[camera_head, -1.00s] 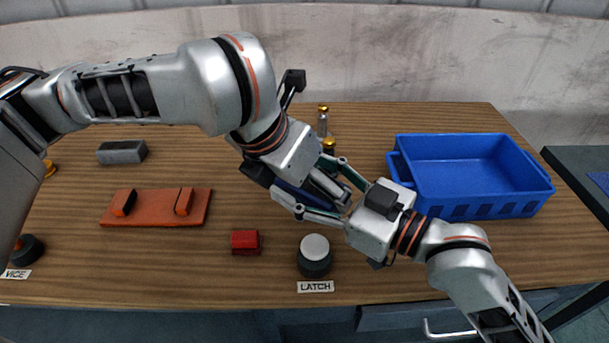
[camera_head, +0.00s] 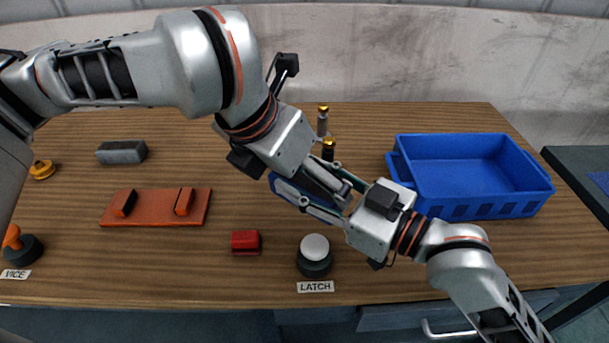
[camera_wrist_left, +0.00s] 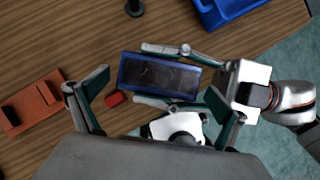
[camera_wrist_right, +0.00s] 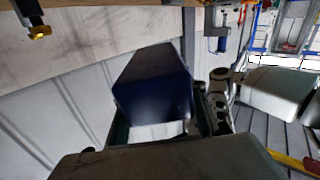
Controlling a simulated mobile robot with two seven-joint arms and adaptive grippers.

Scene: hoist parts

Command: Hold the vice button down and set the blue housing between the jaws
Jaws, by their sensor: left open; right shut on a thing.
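The orange vice (camera_head: 155,208) lies on the table at the left, its two upright jaws apart and nothing between them. The vice button (camera_head: 20,248), dark with an orange top, stands at the far left edge behind its VICE label. My right gripper (camera_head: 322,196) is shut on the blue housing (camera_head: 300,192), above the table; the housing shows between its fingers in the left wrist view (camera_wrist_left: 158,77) and large in the right wrist view (camera_wrist_right: 155,85). My left gripper (camera_wrist_left: 155,98) is open close to the housing; its fingers are spread apart and partly hidden in the head view.
A red block (camera_head: 245,242) and the white-topped LATCH button (camera_head: 314,256) stand near the front edge. A blue bin (camera_head: 470,175) is at the right. A grey block (camera_head: 121,152) and a yellow knob (camera_head: 42,169) are at the left. Gold-topped posts (camera_head: 323,120) stand behind the grippers.

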